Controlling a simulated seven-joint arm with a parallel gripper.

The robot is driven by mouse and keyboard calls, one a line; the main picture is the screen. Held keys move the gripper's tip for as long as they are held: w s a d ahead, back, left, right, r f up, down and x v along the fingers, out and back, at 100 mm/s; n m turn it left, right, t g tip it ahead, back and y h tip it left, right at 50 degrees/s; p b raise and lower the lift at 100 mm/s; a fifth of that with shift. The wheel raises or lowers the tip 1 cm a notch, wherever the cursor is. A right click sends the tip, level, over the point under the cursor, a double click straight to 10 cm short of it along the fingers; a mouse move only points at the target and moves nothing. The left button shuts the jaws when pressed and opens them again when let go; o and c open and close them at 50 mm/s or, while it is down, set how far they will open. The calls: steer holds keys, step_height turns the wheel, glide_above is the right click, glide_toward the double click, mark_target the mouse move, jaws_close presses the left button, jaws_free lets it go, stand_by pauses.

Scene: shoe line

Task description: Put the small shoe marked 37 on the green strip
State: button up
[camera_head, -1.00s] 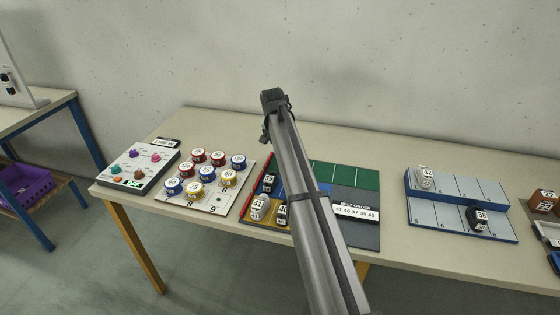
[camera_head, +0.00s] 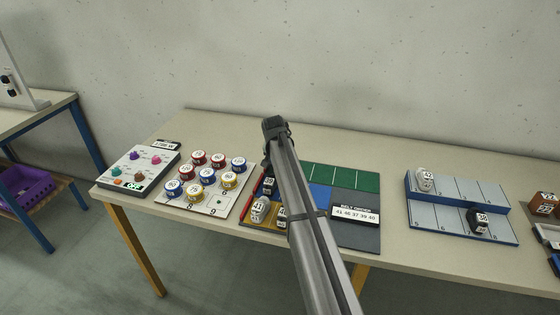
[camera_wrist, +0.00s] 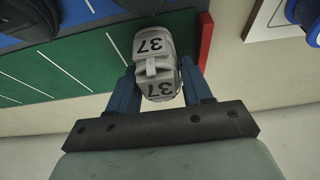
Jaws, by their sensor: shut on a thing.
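The small shoe marked 37 (camera_wrist: 154,45) is pale grey with black numbers and shows in the wrist view. My gripper (camera_wrist: 159,72) is shut on it, one blue finger on each side. The shoe is over the end of the green strip (camera_wrist: 65,72), close to the red bar (camera_wrist: 205,42). I cannot tell whether its sole touches the strip. In the head view the green strip (camera_head: 345,178) runs along the back of the mat, and my arm hides the shoe and its left end.
On the mat's left part stand a white shoe marked 41 (camera_head: 260,210) and dark shoes (camera_head: 269,184), partly behind my arm. A belt order sign (camera_head: 355,215) lies on the grey part. A stepped rack (camera_head: 460,188) with two shoes stands right, and a board of round tins (camera_head: 217,205) left.

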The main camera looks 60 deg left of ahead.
steer(key=shift+f, duration=0.15)
steer(key=o, duration=0.8)
steer(key=shift+c, duration=0.2)
steer(key=v, duration=1.2)
